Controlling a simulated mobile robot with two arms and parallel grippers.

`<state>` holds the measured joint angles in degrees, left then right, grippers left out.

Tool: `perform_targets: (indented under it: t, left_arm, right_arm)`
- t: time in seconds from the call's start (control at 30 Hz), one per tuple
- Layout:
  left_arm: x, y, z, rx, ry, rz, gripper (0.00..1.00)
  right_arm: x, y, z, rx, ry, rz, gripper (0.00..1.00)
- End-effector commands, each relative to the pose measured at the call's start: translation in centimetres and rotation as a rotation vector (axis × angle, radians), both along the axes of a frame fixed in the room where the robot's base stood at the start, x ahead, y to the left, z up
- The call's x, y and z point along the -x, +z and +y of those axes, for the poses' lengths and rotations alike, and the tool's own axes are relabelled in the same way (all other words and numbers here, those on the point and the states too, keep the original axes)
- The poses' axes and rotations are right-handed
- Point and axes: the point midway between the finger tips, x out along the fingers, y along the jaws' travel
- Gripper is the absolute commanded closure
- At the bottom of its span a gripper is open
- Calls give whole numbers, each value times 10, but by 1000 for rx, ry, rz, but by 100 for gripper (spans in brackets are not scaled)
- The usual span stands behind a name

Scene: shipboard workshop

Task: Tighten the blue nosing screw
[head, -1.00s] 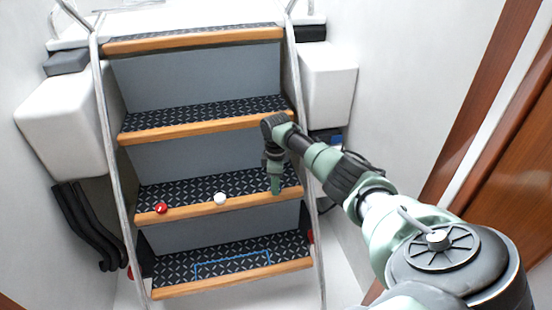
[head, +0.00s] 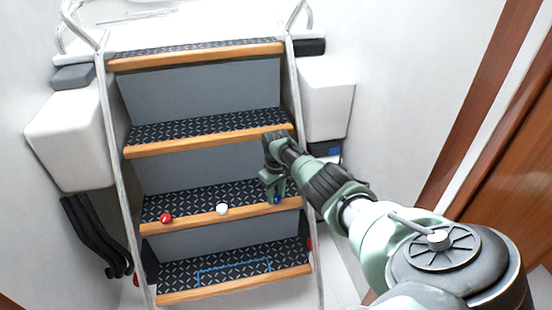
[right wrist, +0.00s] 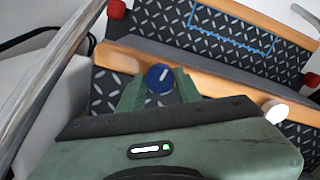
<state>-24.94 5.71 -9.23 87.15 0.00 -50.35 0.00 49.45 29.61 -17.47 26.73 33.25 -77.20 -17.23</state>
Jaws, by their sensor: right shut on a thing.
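The blue nosing screw (right wrist: 160,78) has a round blue head with a pale slot mark. It sits at the wooden nosing (right wrist: 215,75) of a stair tread. In the head view a bit of its blue (head: 278,200) shows at my fingertips. My right gripper (head: 274,197) points down at the right end of that nosing. In the right wrist view its green fingers (right wrist: 160,92) are on both sides of the blue head, shut on it. My left gripper is not in view.
A white screw (head: 222,209) and a red screw (head: 166,218) stand along the same nosing to the left. A metal handrail (head: 303,160) runs close to the right of my gripper. The tread below bears a blue outline (head: 235,267). Red pieces (right wrist: 116,9) show beside the stairs.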

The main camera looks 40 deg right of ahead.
Motion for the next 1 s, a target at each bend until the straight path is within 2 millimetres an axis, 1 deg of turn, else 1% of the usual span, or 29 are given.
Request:
perform_targets:
  t: [0.13, 0.33, 0.87, 0.9, 0.93, 0.97, 1.0]
  left_arm:
    - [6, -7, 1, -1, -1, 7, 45]
    - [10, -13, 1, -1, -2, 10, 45]
    - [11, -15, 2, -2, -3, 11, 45]
    - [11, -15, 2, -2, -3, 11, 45]
    - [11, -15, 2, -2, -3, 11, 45]
    - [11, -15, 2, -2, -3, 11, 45]
    - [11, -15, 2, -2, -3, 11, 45]
  right_arm:
    - [0, 1, 0, 0, -76, 0, 100]
    - [0, 1, 0, 0, -136, 0, 100]
    - [0, 0, 0, 0, -159, -1, 100]
    - [0, 0, 0, 0, -159, -1, 58]
    - [0, 1, 0, 0, -159, -1, 50]
    - [0, 1, 0, 0, -159, -2, 45]
    - [0, 1, 0, 0, -159, -1, 45]
